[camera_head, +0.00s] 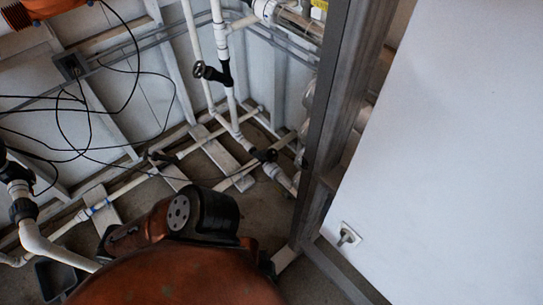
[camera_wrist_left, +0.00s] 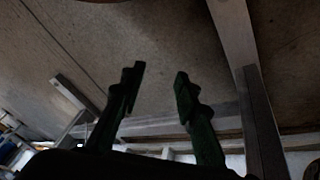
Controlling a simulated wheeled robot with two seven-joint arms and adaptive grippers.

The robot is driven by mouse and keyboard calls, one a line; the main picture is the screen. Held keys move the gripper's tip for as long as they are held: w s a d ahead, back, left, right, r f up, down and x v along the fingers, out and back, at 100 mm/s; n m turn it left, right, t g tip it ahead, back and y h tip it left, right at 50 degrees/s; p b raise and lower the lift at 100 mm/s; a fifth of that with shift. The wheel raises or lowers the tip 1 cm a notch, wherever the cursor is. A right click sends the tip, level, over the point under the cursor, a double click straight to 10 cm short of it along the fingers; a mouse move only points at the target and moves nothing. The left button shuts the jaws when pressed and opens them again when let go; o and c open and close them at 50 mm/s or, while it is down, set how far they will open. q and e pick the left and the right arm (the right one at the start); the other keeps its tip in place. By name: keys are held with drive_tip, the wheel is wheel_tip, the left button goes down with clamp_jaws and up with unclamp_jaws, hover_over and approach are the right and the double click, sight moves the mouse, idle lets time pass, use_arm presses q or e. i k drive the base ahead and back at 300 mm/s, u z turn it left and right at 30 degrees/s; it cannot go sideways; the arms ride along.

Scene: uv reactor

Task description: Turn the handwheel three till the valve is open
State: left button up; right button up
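Several black handwheel valves sit on the white pipes in the head view. One handwheel (camera_head: 199,69) is at upper middle, another (camera_head: 267,155) is low near the grey post, and a dark valve (camera_head: 161,157) lies on the floor-level piping. I cannot tell which is handwheel three, or whether any valve is open. My left gripper (camera_wrist_left: 157,88) shows in the left wrist view with its two dark fingers apart and nothing between them. No handwheel shows in that view. Neither gripper shows in the head view.
A thick grey post (camera_head: 335,100) stands right of the pipes, beside a large white panel (camera_head: 450,150). Loose black cables (camera_head: 88,110) hang at left. White pipes (camera_head: 55,253) run along the floor. A pale beam (camera_wrist_left: 236,45) crosses the wrist view's right side.

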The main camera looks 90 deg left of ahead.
sight(270, 155)
drive_tip(key=k, duration=0.5)
drive_tip(key=u, duration=0.7)
